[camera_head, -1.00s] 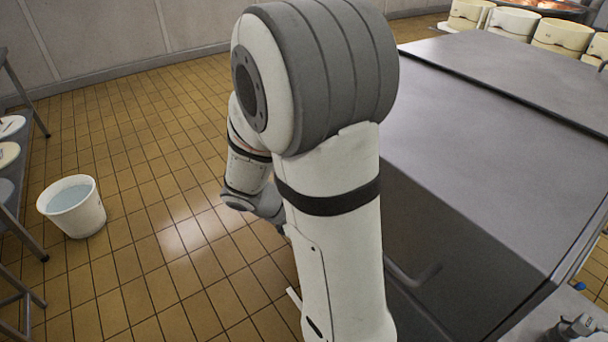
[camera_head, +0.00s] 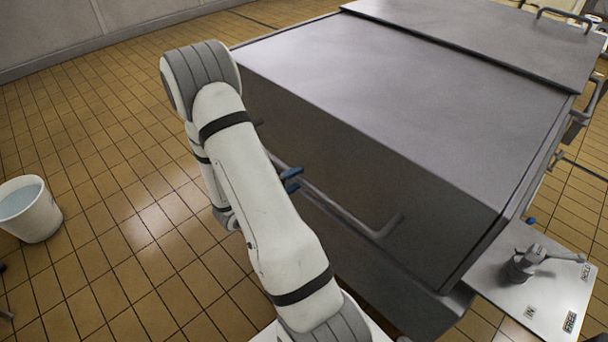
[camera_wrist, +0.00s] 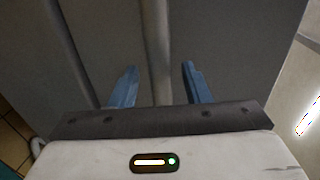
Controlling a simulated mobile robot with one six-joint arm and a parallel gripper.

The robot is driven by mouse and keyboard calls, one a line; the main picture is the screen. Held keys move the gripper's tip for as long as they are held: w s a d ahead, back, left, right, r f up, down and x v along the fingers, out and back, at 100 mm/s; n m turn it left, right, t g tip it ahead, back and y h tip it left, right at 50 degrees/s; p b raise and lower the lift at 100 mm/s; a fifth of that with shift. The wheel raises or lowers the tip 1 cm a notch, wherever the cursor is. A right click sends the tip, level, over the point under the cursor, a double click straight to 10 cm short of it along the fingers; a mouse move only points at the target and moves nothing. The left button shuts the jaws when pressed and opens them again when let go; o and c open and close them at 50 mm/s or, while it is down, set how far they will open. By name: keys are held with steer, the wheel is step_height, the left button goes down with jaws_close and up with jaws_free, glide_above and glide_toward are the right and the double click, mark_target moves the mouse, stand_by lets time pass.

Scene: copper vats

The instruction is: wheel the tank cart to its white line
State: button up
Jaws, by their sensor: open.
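The tank cart (camera_head: 400,95) is a large grey metal box with a flat lid, filling the middle and right of the head view. A grey bar handle (camera_head: 335,205) runs along its near dark side. My gripper (camera_head: 290,180) is at that handle, partly hidden behind my arm. In the wrist view, my gripper's (camera_wrist: 158,85) two blue fingers are apart, with a grey bar (camera_wrist: 155,40) passing between them. I cannot tell whether either finger touches it. I cannot make out the white line for sure; a bright strip (camera_wrist: 308,110) shows at the wrist view's right edge.
A light plate (camera_head: 500,292) with a small grey lever (camera_head: 525,262) and labels is at the cart's near right corner. A white bucket of water (camera_head: 30,212) stands on the tiled floor at left. The floor (camera_head: 120,165) between bucket and cart is clear.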

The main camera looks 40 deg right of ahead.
steer(key=x, duration=0.3)
steer(key=shift+d, duration=0.35)
jaws_close()
stand_by(0.4)
